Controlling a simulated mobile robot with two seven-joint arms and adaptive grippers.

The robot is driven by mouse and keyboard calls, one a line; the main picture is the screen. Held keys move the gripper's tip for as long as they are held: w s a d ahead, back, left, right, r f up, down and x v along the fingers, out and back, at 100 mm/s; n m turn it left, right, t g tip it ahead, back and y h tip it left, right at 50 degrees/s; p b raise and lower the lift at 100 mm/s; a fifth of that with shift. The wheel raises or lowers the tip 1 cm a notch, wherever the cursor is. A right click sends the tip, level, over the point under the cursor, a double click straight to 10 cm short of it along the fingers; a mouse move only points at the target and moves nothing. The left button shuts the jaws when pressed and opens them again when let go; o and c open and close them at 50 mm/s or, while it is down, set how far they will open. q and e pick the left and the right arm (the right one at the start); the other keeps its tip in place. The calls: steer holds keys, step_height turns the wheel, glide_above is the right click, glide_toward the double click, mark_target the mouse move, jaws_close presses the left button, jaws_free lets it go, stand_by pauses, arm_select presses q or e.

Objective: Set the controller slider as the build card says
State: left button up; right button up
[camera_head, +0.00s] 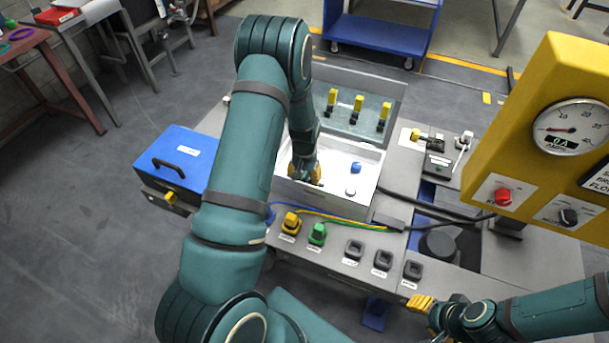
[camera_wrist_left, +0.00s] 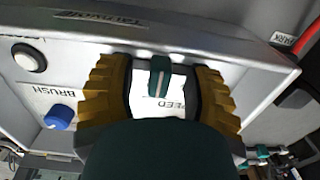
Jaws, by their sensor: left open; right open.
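The controller is a pale metal box (camera_head: 368,205) on the bench in the head view. In the left wrist view its slider (camera_wrist_left: 160,78), a small dark teal cap with a white line, stands at a white label reading partly "SPEED". My left gripper (camera_wrist_left: 162,92) is open, its yellow fingers on either side of the slider with gaps between. In the head view my left gripper (camera_head: 305,174) reaches down into the box and hides the slider. My right gripper (camera_head: 430,312) is open at the bench's front edge, away from the box. I cannot make out a build card.
The box also carries a blue BRUSH knob (camera_wrist_left: 60,117) and a round pale button (camera_wrist_left: 29,57). Yellow (camera_head: 290,222) and green (camera_head: 317,233) connectors sit in front. A yellow gauge panel (camera_head: 545,100) stands right, a blue case (camera_head: 190,152) left. Cables cross the bench.

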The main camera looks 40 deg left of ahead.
mark_target(304, 175)
arm_select(q)
step_height(304, 175, up, 12)
steer(key=shift+f, duration=0.15)
stand_by(0.7)
